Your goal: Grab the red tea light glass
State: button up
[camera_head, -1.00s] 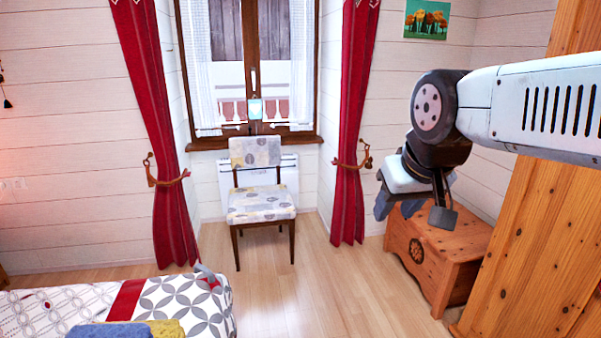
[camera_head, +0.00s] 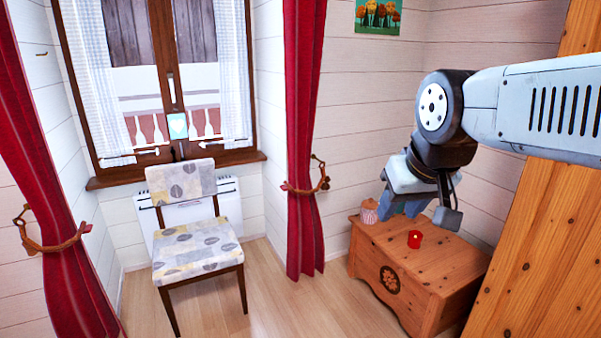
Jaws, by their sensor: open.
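The red tea light glass (camera_head: 415,239) stands on top of the wooden chest (camera_head: 390,248) at the right. It is small and looks upright. My gripper (camera_head: 418,212) shows above the chest, at the end of my arm coming in from the right. Its two fingers are spread apart with nothing between them. In the picture the fingers are just above the glass, but how far they are from it in depth I cannot tell.
A small pinkish striped object (camera_head: 369,211) stands at the chest's back left corner. A tall wooden panel (camera_head: 535,235) rises close at the right. A patterned chair (camera_head: 195,245) stands before the window, with red curtains (camera_head: 305,130) beside it. Floor between chair and chest is clear.

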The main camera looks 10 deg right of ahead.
aim_at(412, 243)
jog(key=z, duration=0.35)
jog(key=i, duration=1.65)
jog(key=z, duration=0.35)
